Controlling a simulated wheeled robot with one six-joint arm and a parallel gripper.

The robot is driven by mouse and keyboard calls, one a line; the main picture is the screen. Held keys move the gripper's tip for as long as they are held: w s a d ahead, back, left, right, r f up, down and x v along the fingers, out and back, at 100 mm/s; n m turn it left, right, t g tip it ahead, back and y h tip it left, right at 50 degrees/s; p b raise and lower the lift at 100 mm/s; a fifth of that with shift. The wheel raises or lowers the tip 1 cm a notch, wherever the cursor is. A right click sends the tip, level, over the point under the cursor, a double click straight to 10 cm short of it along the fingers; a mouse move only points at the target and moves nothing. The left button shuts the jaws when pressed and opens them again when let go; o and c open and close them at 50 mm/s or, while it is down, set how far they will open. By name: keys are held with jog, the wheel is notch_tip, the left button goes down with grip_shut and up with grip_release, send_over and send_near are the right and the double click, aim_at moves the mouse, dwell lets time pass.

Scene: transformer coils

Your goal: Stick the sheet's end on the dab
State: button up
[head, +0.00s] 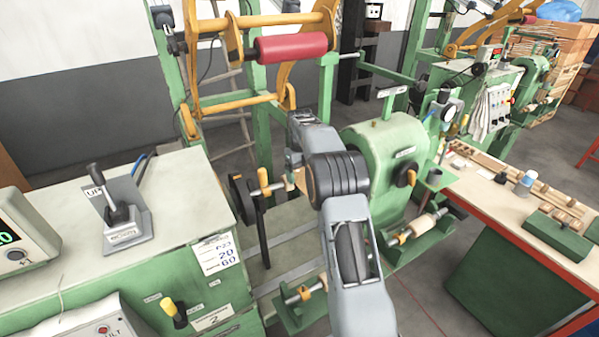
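My arm reaches up the middle of the head view, over the green coil winding machine (385,150). The far end of my arm, with my gripper (294,158), is turned away and mostly hidden by my own wrist, so I cannot see its fingers or anything between them. A small tan piece (299,181) shows just left of my dark wrist joint, by the machine's shaft. I cannot tell whether it is the sheet. I cannot make out the sheet's end or the dab.
A red roll (291,47) hangs on the yellow frame above. A green cabinet (100,254) with a lever (115,207) stands at left. A red-edged workbench (495,215) with small bottles and wooden pieces stands at right. Bare floor shows between the machine and the bench.

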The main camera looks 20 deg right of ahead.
jog(key=shift+o, duration=0.2)
jog(key=shift+w+a+f, duration=0.15)
jog(key=shift+a+f, duration=0.05)
jog(key=shift+f, duration=0.05)
jog(key=shift+w+r, duration=0.15)
jog(key=shift+r, duration=0.3)
jog(key=shift+w+a+r+b, duration=0.1)
jog(key=shift+w+r+b, duration=0.1)
jog(key=shift+w+r, duration=0.3)
jog(key=shift+w+r+b, duration=0.15)
jog(key=shift+r, duration=0.55)
notch_tip(320, 180, up, 9)
jog(key=p, duration=0.1)
jog(key=shift+s+d, duration=0.25)
jog(key=shift+s, duration=0.05)
